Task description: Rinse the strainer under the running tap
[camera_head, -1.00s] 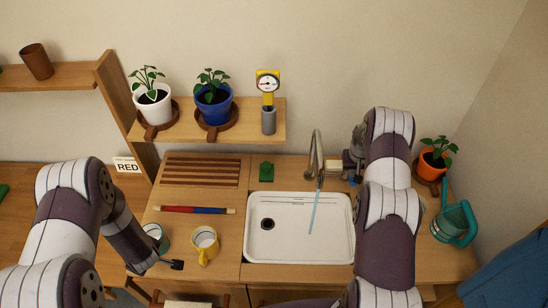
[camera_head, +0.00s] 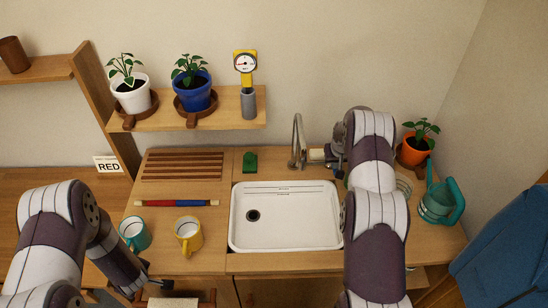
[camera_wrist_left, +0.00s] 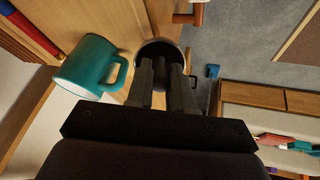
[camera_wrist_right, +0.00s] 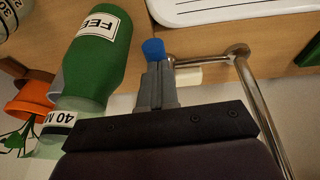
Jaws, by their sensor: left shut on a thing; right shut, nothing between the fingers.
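My left gripper (camera_head: 142,290) is shut on the dark handle of what looks like the strainer, low at the counter's front left. In the left wrist view the strainer's round metal rim (camera_wrist_left: 160,44) shows just past the fingers; its mesh cannot be made out. The metal tap (camera_head: 298,142) stands behind the white sink (camera_head: 287,228), and no water stream shows from it. My right gripper (camera_wrist_right: 154,72) is shut and empty beside the tap, its tips close to a blue knob (camera_wrist_right: 153,49); whether they touch it, I cannot tell. The sink is empty.
A teal mug (camera_head: 136,235) and a yellow mug (camera_head: 188,236) stand left of the sink, the teal one close to my left gripper. A green bottle (camera_wrist_right: 98,58) stands near my right gripper. A teal watering can (camera_head: 438,204) stands at the right.

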